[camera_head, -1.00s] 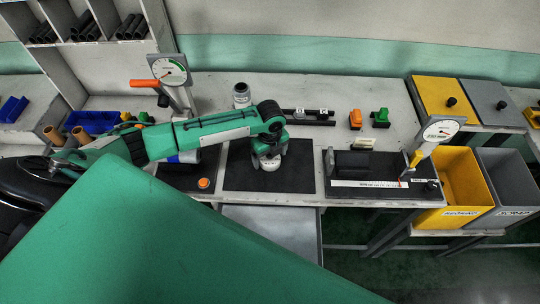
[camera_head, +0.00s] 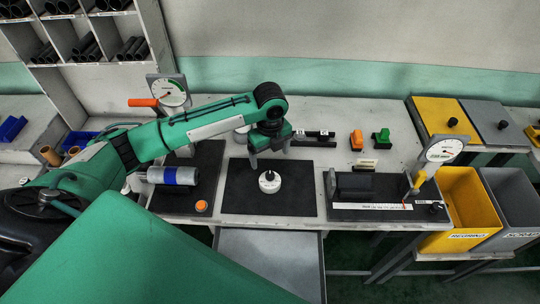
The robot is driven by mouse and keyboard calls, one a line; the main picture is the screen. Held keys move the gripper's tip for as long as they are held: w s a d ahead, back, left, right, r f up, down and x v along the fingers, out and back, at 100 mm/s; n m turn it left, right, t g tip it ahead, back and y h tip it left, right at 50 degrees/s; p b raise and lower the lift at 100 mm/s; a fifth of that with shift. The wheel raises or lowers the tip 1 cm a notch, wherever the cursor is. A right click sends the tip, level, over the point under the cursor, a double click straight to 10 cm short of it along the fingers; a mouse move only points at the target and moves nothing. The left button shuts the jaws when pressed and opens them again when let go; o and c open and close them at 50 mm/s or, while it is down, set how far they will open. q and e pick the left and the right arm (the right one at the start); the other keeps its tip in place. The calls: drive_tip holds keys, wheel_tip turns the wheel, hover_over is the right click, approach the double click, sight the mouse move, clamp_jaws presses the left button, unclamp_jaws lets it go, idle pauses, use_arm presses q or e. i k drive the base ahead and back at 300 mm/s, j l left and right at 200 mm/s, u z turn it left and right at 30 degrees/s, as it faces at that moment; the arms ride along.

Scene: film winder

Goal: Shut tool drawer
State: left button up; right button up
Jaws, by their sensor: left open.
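The tool drawer (camera_head: 270,262) is a flat grey tray that sticks out below the bench's front edge, so it stands open. It looks empty where it shows; its near part is hidden by my green arm cover. My left gripper (camera_head: 270,157) is open and empty, fingers pointing down, above the black mat (camera_head: 238,200) on the bench. It is behind and above the drawer and apart from it. A white round piece with a black knob (camera_head: 270,182) lies on the mat just below the gripper. My right gripper is not in view.
A dial gauge stand (camera_head: 172,93) and a silver-blue cylinder (camera_head: 172,176) are at the left. A dark fixture with a second dial gauge (camera_head: 440,150) is at the right, beside yellow (camera_head: 468,205) and grey (camera_head: 515,205) bins. Orange (camera_head: 357,140) and green (camera_head: 381,138) pieces stand behind.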

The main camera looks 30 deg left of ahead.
sight(292, 260)
drive_tip(key=k+j, duration=0.25)
drive_tip(key=k, duration=0.2)
drive_tip(key=k+j, duration=0.25)
drive_tip(key=k, duration=0.25)
drive_tip(key=k+j, duration=0.25)
drive_tip(key=k, duration=0.2)
